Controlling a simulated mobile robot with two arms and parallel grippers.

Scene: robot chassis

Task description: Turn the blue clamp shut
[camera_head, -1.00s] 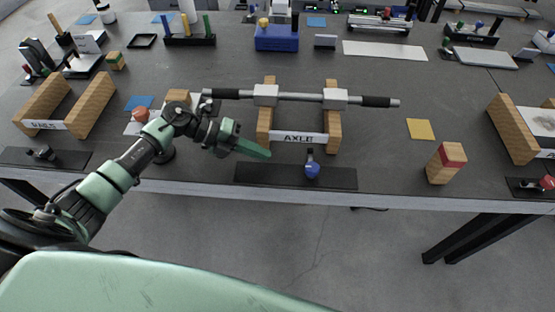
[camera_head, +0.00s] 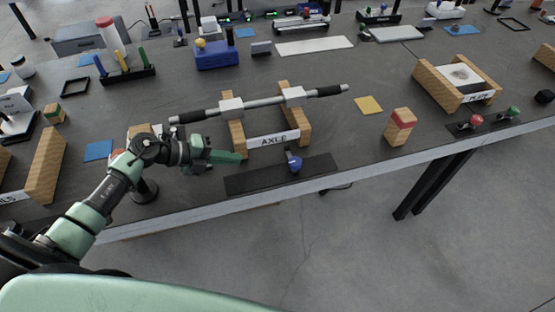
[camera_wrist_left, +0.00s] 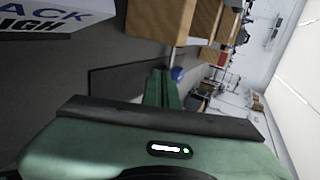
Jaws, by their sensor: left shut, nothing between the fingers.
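The blue clamp (camera_head: 294,163) has a round blue knob on a short dark stem. It stands on a black base plate (camera_head: 262,178) at the table's front edge, in front of the AXLE stand (camera_head: 274,140). In the left wrist view the blue knob (camera_wrist_left: 177,73) shows just past my fingertips. My left gripper (camera_head: 238,157) is shut and empty. It is left of the knob, near the left end of the plate, apart from the knob in the head view. My right gripper is not in view.
A grey axle bar (camera_head: 262,102) with black grips lies across the wooden stand. A wooden block with a red band (camera_head: 399,127) and a yellow square (camera_head: 369,105) are to the right.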

